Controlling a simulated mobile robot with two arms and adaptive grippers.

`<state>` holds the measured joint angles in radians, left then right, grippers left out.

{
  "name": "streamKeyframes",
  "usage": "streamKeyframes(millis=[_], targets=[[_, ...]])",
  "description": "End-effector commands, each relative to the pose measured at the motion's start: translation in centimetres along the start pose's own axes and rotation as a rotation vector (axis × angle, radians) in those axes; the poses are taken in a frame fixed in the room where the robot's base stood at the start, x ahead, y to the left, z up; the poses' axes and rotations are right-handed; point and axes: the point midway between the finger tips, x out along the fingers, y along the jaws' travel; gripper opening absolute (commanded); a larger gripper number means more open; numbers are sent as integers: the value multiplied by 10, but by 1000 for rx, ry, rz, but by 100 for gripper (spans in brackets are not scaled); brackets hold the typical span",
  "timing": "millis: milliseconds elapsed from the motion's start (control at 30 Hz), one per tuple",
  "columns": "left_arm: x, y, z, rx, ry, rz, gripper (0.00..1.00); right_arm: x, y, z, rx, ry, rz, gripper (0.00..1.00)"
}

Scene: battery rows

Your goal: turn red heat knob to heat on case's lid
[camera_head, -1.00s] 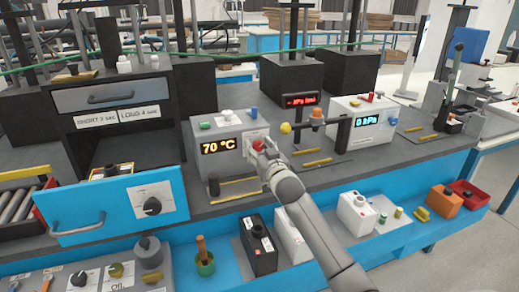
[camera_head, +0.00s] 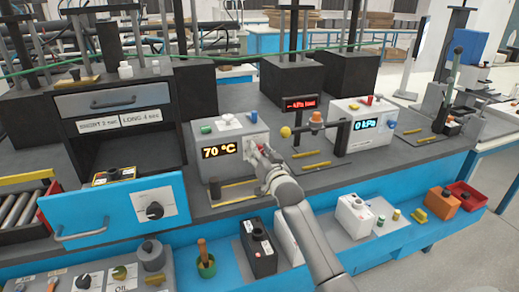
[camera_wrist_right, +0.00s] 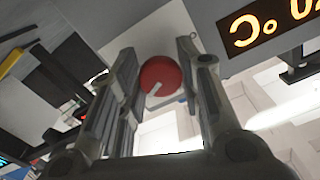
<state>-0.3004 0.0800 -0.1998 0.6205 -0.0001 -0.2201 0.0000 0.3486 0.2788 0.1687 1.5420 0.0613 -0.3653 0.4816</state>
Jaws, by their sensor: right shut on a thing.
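The red heat knob (camera_wrist_right: 160,76) is round with a pale pointer mark and sits on the front of the white heater box (camera_head: 206,170). That box has an orange display (camera_head: 219,150) reading 70 °C. My right gripper (camera_head: 262,161) is at the right part of this front face and covers the knob in the head view. In the right wrist view, its two fingers (camera_wrist_right: 157,62) stand on either side of the knob, shut on it. The pointer mark lies toward the lower part of the knob in that view. My left gripper is not in view.
A 0 kPa box (camera_head: 350,112) and a yellow ball (camera_head: 285,132) are to the right. An open blue drawer (camera_head: 100,205) sticks out at the left.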

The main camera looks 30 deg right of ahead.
Motion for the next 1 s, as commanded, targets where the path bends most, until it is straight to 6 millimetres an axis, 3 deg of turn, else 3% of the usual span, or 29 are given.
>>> streamKeyframes(millis=[500, 1000], targets=[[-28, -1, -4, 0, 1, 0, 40, 0, -1, -1, 371, -1, 1, 9], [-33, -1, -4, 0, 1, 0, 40, 0, 0, 0, 463, -1, 1, 9]])
